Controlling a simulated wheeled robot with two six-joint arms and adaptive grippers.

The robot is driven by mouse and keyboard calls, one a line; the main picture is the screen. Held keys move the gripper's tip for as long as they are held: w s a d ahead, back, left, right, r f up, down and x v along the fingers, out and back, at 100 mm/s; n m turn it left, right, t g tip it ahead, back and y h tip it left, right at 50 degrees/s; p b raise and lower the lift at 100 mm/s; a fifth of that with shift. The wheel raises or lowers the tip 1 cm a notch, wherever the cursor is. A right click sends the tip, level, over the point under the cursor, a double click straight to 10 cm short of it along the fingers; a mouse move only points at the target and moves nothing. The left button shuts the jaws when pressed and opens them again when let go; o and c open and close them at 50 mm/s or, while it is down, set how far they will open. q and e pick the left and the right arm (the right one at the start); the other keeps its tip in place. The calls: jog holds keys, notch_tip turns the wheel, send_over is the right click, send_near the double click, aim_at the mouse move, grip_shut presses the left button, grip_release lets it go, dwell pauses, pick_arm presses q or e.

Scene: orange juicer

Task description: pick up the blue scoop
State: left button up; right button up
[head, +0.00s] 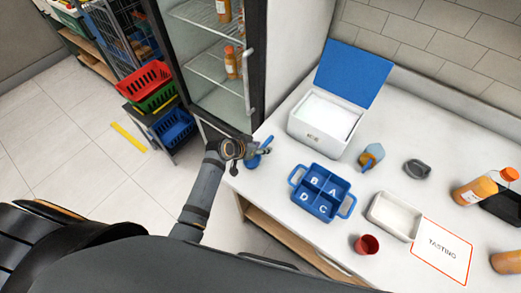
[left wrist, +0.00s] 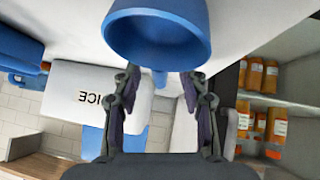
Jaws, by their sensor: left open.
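The blue scoop (head: 254,161) is at the left edge of the white counter, next to the fridge, partly hidden by my left gripper. My left gripper (head: 247,150) is right at the scoop. In the left wrist view the scoop's round blue bowl (left wrist: 157,38) fills the top middle. The open fingers of my left gripper (left wrist: 160,80) stand on either side of a short blue part below the bowl, with gaps showing. I cannot tell whether a finger touches it. My right gripper is not in view.
A blue caddy (head: 301,187) with lettered compartments and a white ICE box (head: 302,125) with a blue lid stand to the right. A red cup (head: 367,244) and white tray (head: 389,223) are farther right. The fridge (head: 257,70) is close behind my left gripper.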

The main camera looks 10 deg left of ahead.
pick_arm(q)
jog(key=shift+w+d+f, duration=0.1)
jog(key=shift+w+f, duration=0.1)
jog(key=shift+s, duration=0.15)
jog(key=shift+c, duration=1.3)
grip_shut()
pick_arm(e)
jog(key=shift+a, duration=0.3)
pick_arm(q)
jog(key=shift+r, duration=0.15)
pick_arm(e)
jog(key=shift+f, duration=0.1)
pick_arm(q)
jog(key=shift+r, duration=0.35)
jog(key=s+a+r+b, duration=0.2)
jog(key=s+r, duration=1)
jog(key=s, duration=0.1)
jog(key=shift+s+a+b, duration=0.3)
jog(key=shift+s+b, duration=0.05)
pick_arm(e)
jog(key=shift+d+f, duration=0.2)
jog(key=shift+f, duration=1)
